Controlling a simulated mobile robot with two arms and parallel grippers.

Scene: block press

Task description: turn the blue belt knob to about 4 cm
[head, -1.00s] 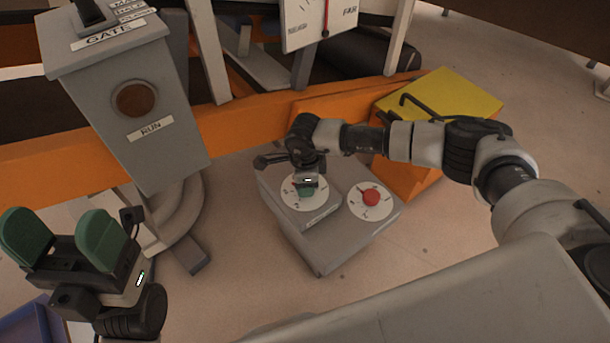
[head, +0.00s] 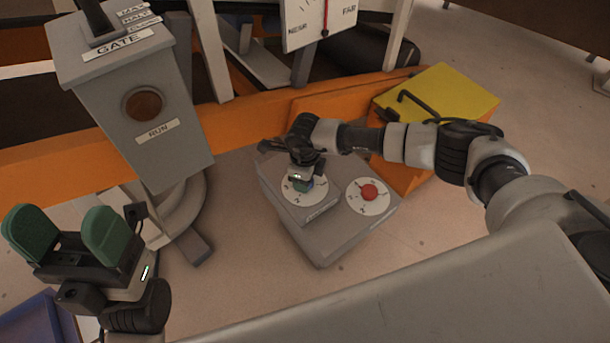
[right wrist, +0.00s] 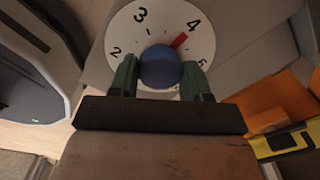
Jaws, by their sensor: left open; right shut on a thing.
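The blue belt knob (right wrist: 160,66) sits on a white numbered dial (right wrist: 150,30) in the right wrist view. Its red pointer (right wrist: 180,40) points close to the 4 mark. My right gripper (right wrist: 160,77) is shut on the knob, one green finger on each side. In the head view, my right gripper (head: 304,178) is over the left dial (head: 291,198) of the grey box, hiding most of the knob. My left gripper (head: 67,238) is open and empty at the lower left, well away from the box.
A red knob (head: 369,192) on a second dial is just right of the blue one. The grey gate post (head: 150,105) stands at the left. A yellow-topped orange box (head: 450,95) is behind my right arm. Bare floor lies in front of the grey box.

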